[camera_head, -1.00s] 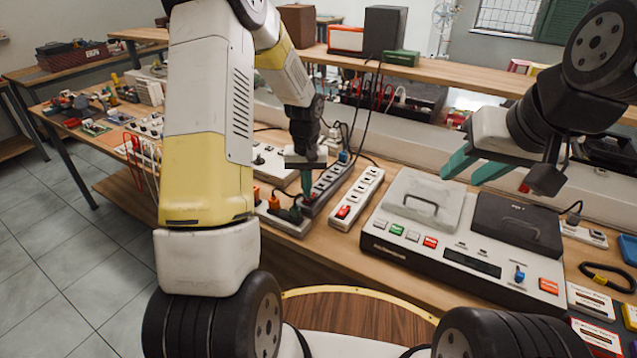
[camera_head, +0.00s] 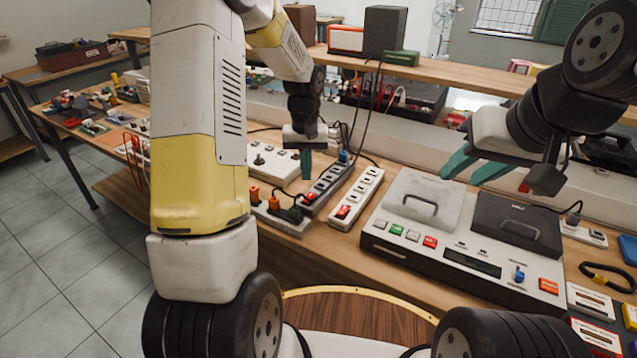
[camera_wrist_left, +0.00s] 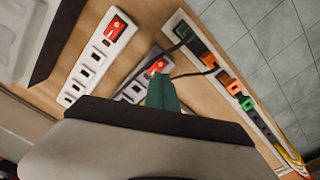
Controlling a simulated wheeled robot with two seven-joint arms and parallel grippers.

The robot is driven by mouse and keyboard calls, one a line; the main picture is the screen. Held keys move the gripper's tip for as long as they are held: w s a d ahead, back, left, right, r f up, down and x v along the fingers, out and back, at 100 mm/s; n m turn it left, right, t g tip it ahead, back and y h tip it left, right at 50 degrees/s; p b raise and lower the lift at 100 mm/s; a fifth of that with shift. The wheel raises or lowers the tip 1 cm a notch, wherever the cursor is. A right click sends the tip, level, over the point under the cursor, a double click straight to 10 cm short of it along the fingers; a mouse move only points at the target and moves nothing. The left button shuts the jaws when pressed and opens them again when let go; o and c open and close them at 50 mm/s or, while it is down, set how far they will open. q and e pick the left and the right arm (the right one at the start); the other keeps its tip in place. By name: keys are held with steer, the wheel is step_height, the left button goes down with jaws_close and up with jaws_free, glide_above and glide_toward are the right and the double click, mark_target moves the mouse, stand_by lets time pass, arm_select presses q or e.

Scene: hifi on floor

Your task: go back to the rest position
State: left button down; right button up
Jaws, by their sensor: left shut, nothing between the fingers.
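My left gripper (camera_head: 306,164) has green fingers closed together and empty. It hangs above the workbench, just left of a grey power strip (camera_head: 325,186) with a red switch. In the left wrist view the shut green fingers (camera_wrist_left: 162,93) show in front of the grey strip's red switch (camera_wrist_left: 157,67); I cannot tell the gap between them. My right gripper (camera_head: 476,166) has green fingers spread apart, above the back of the bench behind the grey and black device (camera_head: 465,262). I see nothing between its fingers.
A white power strip (camera_head: 357,192) lies between the grey strip and the device. Another strip (camera_head: 283,217) with orange and black plugs lies at the bench's front edge. Cables rise to the back shelf (camera_head: 437,76). Tools and parts crowd the bench's left end.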

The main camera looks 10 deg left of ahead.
arm_select(q)
steer(key=s+d+r+m+t+h, duration=0.15)
steer(key=s+r+t, duration=0.25)
steer(key=s+r, duration=1.25)
steer(key=s+r+m+t, duration=0.1)
steer(key=s+r+t, duration=0.1)
steer(key=s+r, duration=0.2)
steer(key=s, duration=0.3)
steer(key=shift+s+d+h, duration=0.35)
steer(key=shift+s, duration=0.05)
